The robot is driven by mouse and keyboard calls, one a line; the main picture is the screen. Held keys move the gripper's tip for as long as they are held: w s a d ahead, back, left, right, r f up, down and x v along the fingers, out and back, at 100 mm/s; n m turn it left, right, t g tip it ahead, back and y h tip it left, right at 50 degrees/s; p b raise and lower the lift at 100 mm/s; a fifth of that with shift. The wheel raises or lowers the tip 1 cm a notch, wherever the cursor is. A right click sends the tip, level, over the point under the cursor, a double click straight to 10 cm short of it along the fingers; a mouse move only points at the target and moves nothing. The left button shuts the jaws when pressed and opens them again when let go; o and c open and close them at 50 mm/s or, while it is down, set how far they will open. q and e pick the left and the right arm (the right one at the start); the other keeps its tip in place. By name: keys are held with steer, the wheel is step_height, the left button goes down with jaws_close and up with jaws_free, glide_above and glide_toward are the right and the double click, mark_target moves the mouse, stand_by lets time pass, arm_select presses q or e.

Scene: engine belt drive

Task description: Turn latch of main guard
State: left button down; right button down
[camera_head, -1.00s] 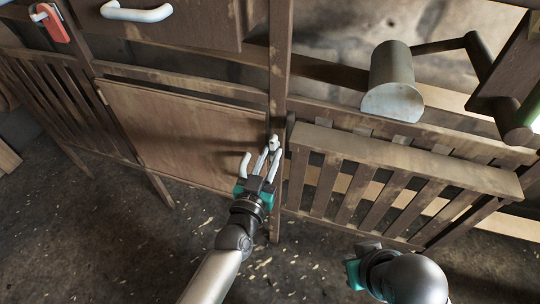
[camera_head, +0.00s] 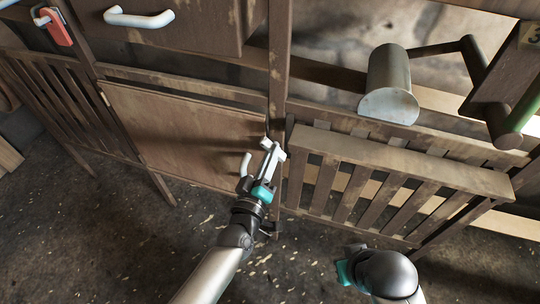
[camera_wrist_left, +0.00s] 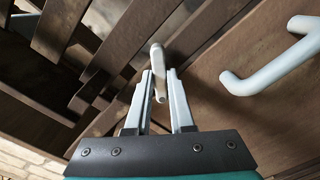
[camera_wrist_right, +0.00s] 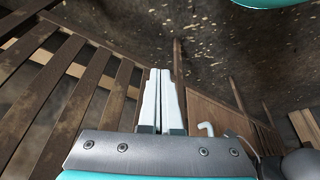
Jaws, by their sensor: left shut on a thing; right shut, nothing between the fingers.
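The latch (camera_head: 272,149) is a small pale bar on the wooden post at the right edge of the main guard (camera_head: 190,130), a flat brown wooden panel. It lies slantwise in the head view. My left gripper (camera_head: 267,163) is shut on the latch. In the left wrist view the latch (camera_wrist_left: 158,68) stands between the two fingertips (camera_wrist_left: 160,84), which hide part of its sides. The guard's white handle (camera_head: 245,164) is just left of the gripper. My right gripper is shut and empty, and its fingers (camera_wrist_right: 160,76) show in the right wrist view.
A slatted wooden guard (camera_head: 385,180) stands right of the post. Above it hangs a grey metal cylinder (camera_head: 388,85). A drawer with a white handle (camera_head: 138,18) and a red padlock-like piece (camera_head: 55,27) are at upper left. The floor in front is clear.

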arm_select(q)
steer(key=n, duration=0.7)
steer(key=shift+n+b, duration=0.3)
arm_select(e)
steer(key=shift+r, duration=0.55)
steer(key=shift+s, duration=0.15)
arm_select(q)
steer(key=shift+n, duration=0.3)
arm_select(e)
steer(key=shift+r, duration=0.15)
arm_select(q)
steer(key=c, duration=0.8)
jaws_free()
steer(key=shift+s, duration=0.1)
